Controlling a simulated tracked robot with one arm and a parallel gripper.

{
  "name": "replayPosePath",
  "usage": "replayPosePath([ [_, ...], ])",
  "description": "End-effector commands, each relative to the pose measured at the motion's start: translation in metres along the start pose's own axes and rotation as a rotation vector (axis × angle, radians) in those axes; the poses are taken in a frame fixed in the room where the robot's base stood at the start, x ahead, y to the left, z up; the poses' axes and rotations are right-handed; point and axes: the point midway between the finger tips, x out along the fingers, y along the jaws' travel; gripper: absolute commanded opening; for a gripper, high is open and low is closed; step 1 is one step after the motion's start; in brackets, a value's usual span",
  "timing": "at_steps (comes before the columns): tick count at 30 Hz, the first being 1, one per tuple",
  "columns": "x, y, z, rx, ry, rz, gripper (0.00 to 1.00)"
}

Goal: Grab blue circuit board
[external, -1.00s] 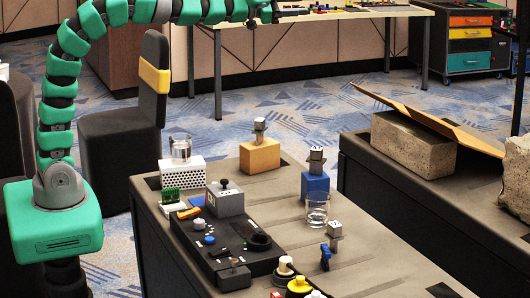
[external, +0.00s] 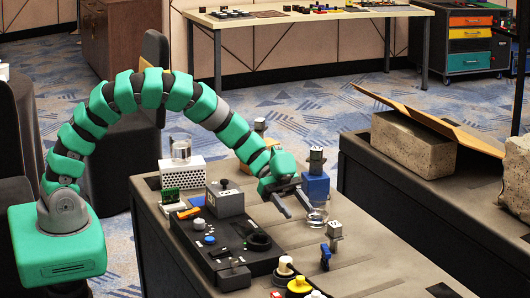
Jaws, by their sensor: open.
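No part is clearly a blue circuit board at this size. A small blue upright piece (external: 325,257) stands on the console's right side, next to a small grey block figure (external: 334,232). A flat blue patch (external: 197,201) lies beside a green circuit board (external: 170,195) at the console's far left. My gripper (external: 299,209) is open and empty, pointing down to the right above the console top. Its fingers are beside a clear glass (external: 316,217), partly overlapping it in the picture; I cannot tell if they touch. The small blue upright piece is below and right of my gripper, apart from it.
A blue block (external: 315,187) with a grey figure on it stands just behind the glass. A black control panel (external: 222,240) with knobs and a grey box (external: 225,203) lie left of my gripper. A white perforated box (external: 182,174) carries another glass.

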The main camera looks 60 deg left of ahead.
Motion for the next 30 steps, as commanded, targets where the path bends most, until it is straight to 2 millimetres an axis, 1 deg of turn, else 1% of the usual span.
replayPosePath([
  [4, 0.018, 0.0, 0.0, 0.002, 0.002, 0.001, 0.5],
  [9, 0.05, 0.001, 0.0, 0.005, 0.002, 0.002, 0.5],
  [13, 0.07, 0.001, 0.001, 0.003, 0.0, 0.0, 0.5],
  [16, 0.08, 0.0, 0.0, 0.003, 0.001, 0.0, 0.5],
  [23, 0.09, 0.0, -0.001, 0.003, 0.001, -0.002, 0.5],
  [26, 0.1, 0.002, 0.0, 0.004, 0.001, -0.002, 0.5],
  [30, 0.12, 0.004, 0.0, 0.003, 0.001, -0.002, 0.5],
])
